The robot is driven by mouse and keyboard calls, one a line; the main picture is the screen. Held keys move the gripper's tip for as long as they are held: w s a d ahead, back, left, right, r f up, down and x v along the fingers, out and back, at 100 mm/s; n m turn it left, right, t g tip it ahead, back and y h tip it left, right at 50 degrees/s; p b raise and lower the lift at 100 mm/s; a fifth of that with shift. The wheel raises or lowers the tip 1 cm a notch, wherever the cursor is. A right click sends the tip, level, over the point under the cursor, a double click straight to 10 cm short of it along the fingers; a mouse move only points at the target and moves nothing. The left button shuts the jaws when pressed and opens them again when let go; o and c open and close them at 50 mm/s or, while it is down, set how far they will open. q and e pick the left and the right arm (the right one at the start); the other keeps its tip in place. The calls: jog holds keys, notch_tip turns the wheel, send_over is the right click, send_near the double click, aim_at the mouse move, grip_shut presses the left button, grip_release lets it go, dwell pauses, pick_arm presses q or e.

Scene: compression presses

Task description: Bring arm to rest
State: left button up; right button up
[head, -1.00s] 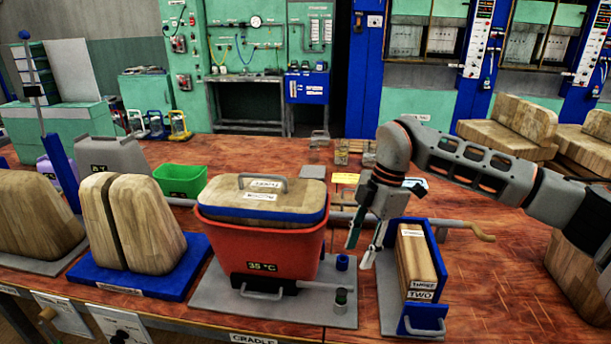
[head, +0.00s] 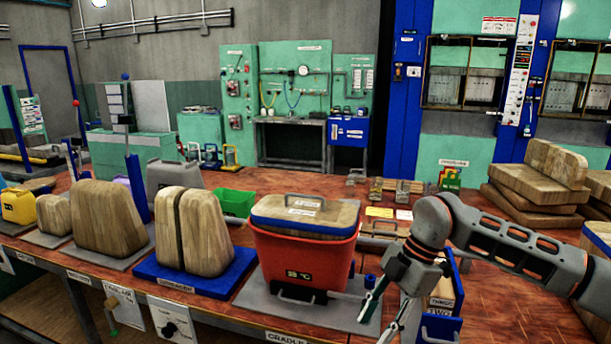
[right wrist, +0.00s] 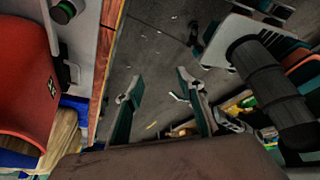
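My right arm comes in from the right in the head view. Its gripper (head: 383,322) hangs tilted downward at the bench's front edge, in front of the blue holder (head: 440,325) and to the right of the red tub (head: 300,262). The fingers are apart with nothing between them. In the right wrist view the two fingers (right wrist: 157,88) are spread over the grey floor, beyond the bench edge. The gripper and forearm hide part of the blue holder and its wooden block. My left gripper is in neither view.
The wooden bench (head: 520,300) is clear below my right forearm. The red tub has a wood-topped lid (head: 305,213) with a handle. A green bin (head: 232,202) and wooden forms on a blue base (head: 190,285) stand to the left. Stacked wooden blocks (head: 540,180) stand at right.

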jog(key=s+a+f+n+g+y, duration=0.15)
jog(key=s+a+y, duration=0.25)
jog(key=a, duration=0.4)
jog(key=s+a+n+g+y, duration=0.1)
jog(key=s+a+n+y, duration=0.3)
jog(key=a, duration=0.5)
jog(key=s+a+r+m+t+y, duration=0.1)
jog(key=a+r+m+t+y, duration=0.35)
jog(key=y, duration=0.25)
jog(key=w+d+f+m+t+h, duration=0.4)
jog(key=d+f+m+t+h, duration=0.7)
jog(key=d+m+t, duration=0.4)
jog(key=s+d+f+m+g+h, duration=0.2)
jog(key=s+d+f, duration=0.4)
jog(key=f, duration=0.4)
jog(key=s+d+f+m+g+h, duration=0.2)
jog(key=s+d+f, duration=0.4)
jog(key=f, duration=0.5)
jog(key=s+h, duration=0.1)
jog(key=s, duration=0.1)
jog(key=shift+s+f+g+h, duration=0.25)
jog(key=shift+s+g+h, duration=0.1)
jog(key=shift+g+h, duration=0.05)
